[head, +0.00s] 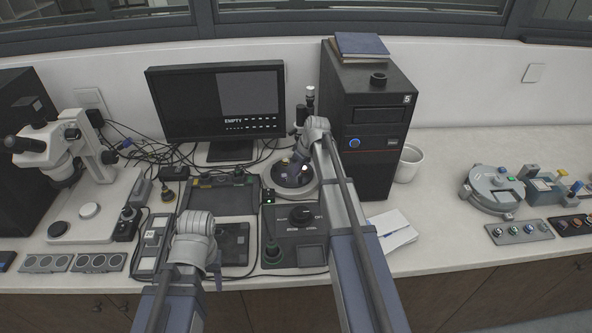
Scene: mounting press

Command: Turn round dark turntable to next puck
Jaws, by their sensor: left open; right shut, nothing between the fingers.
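The round dark turntable (284,185) sits in a pale round base near the middle of the bench, between the monitor and the black computer tower. Small pale shapes show on it, too small to tell apart as pucks. My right arm reaches over from the right, and my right gripper (295,158) is low at the turntable's back part, shut and empty. I cannot tell whether its tips touch the turntable. My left gripper (216,276) is in front, over the bench's near edge, apart from the turntable. It is open, its fingers partly hidden by its own wrist.
A grey control box (290,240) with a black knob stands in front of the turntable. The monitor (220,105) reads "EMPTY". The black tower (372,150) stands close on the right. A microscope (65,150) and loose cables are left.

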